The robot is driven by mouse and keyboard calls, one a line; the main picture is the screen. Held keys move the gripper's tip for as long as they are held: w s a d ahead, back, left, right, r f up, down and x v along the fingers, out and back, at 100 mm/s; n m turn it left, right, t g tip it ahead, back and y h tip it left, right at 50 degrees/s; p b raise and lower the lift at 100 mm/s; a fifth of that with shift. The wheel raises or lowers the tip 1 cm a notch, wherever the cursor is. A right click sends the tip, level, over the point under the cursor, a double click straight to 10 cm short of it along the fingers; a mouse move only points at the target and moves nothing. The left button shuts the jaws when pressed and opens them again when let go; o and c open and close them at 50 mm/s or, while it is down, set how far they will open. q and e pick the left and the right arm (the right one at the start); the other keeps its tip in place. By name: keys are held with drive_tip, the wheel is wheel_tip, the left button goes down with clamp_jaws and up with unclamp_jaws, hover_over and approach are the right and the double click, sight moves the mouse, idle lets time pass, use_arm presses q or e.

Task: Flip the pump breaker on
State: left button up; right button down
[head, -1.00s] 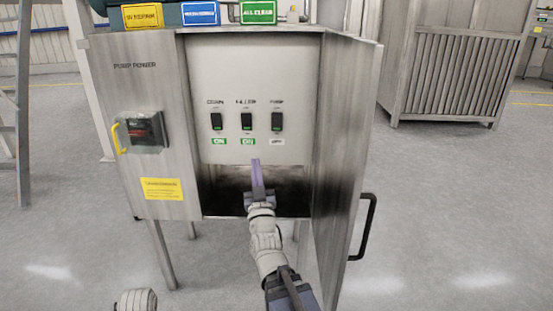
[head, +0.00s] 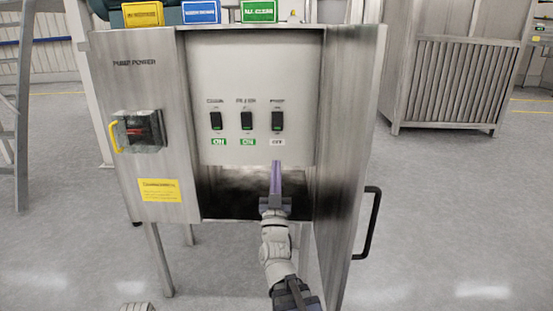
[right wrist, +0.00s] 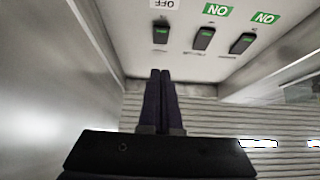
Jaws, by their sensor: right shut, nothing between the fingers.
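The pump breaker (head: 277,121) is the rightmost of three black rocker switches on the pale panel inside the open cabinet. The label (head: 278,142) under it is white and reads OFF. It also shows in the right wrist view (right wrist: 161,33), beyond the fingertips. My right gripper (head: 277,165) is shut and empty, its purple fingers pointing up just below the pump label, apart from the breaker. The wrist view shows the shut fingers (right wrist: 160,75) side by side under the breaker.
The other two breakers (head: 216,121) (head: 247,121) have green ON labels. The cabinet door (head: 345,150) stands open on the right, close to my right arm, with a black handle (head: 368,222). A red switch with a yellow lever (head: 137,132) is on the cabinet's left front.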

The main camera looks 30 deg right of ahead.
sight(277, 125)
drive_tip(key=p+x, duration=0.1)
drive_tip(key=x, duration=0.3)
drive_tip(key=w+f+p+x, duration=0.1)
drive_tip(key=p+x, duration=0.1)
drive_tip(key=x, duration=0.2)
drive_tip(key=f+p+x, duration=0.1)
drive_tip(key=p+x, duration=0.1)
drive_tip(key=x, duration=0.1)
drive_tip(key=shift+w+d+r, duration=0.2)
drive_tip(key=shift+w+d, duration=0.45)
